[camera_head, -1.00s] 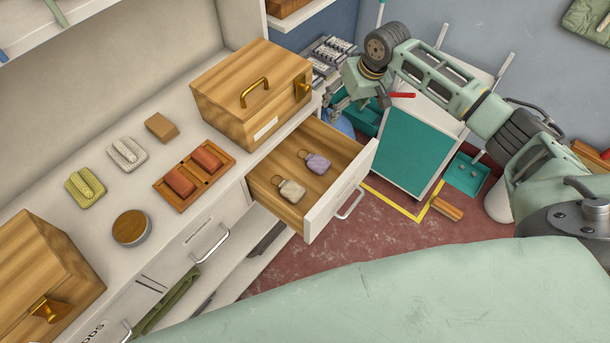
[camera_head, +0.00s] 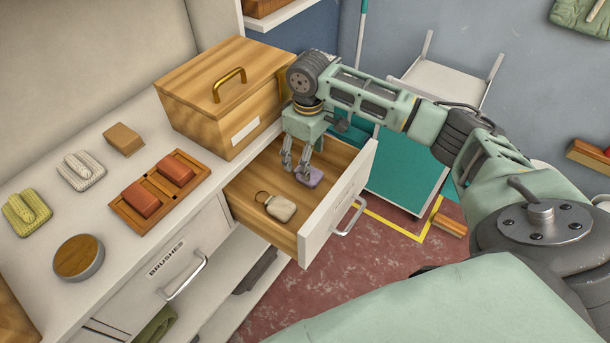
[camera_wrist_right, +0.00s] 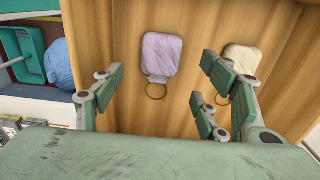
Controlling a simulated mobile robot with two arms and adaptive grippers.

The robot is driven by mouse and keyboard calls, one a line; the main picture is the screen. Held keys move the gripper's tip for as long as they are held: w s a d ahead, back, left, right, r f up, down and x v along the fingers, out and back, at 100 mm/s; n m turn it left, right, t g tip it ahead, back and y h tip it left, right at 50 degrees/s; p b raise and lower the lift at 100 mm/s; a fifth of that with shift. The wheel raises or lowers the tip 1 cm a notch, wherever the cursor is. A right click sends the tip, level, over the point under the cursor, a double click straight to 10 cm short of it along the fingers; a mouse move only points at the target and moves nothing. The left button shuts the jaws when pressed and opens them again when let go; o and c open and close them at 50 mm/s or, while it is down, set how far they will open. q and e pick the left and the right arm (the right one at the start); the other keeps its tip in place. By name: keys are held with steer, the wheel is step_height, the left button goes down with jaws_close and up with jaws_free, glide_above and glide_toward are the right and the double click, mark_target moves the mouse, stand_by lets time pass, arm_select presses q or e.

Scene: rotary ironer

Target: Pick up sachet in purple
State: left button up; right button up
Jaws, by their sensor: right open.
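The purple sachet (camera_head: 310,177) lies in the open wooden drawer (camera_head: 255,217), partly hidden by my right gripper (camera_head: 297,172) in the head view. In the right wrist view the purple sachet (camera_wrist_right: 162,55) lies flat with its ring toward the gripper, between the spread fingers of my right gripper (camera_wrist_right: 160,95). The gripper is open, empty and above the drawer floor. A cream sachet (camera_head: 281,208) lies in the same drawer, nearer the front of the view; in the wrist view this sachet (camera_wrist_right: 241,60) is partly behind the right-hand fingers. My left gripper is not in view.
A wooden box (camera_head: 225,95) stands on the counter right beside the drawer. The drawer's white front (camera_head: 338,205) rises along its right side.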

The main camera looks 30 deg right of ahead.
step_height(320, 180, down, 5)
steer(key=shift+s+r, duration=0.1)
steer(key=shift+f, duration=0.4)
steer(key=shift+c, duration=1)
steer(key=c, duration=0.8)
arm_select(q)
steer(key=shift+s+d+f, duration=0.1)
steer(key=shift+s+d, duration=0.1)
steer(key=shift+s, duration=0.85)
